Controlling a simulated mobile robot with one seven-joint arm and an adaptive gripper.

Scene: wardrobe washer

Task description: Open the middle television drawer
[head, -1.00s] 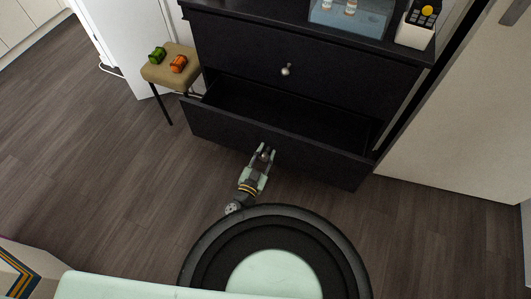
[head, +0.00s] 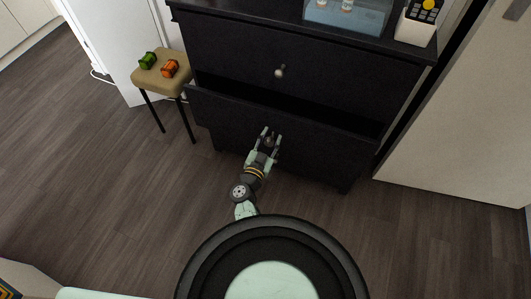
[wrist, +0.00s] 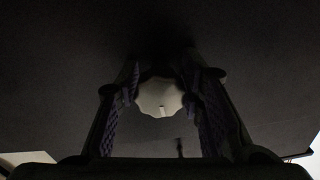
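The black dresser (head: 300,48) has a drawer (head: 240,110) partly pulled out below the top drawer, with a dark gap along its upper edge. My gripper (head: 271,133) is at this drawer's front, with one finger on each side of its knob. In the wrist view, the pale faceted knob (wrist: 160,97) fills the space between my two fingers (wrist: 160,85), and both pads appear to touch it. The dark drawer front fills most of the background there. The drawer's inside is mostly hidden.
The top drawer is shut and has a pale knob (head: 279,72). A stool (head: 146,79) with a green and an orange object stands left of the dresser. A pale door (head: 455,130) is at right. The wooden floor (head: 110,180) at left is clear.

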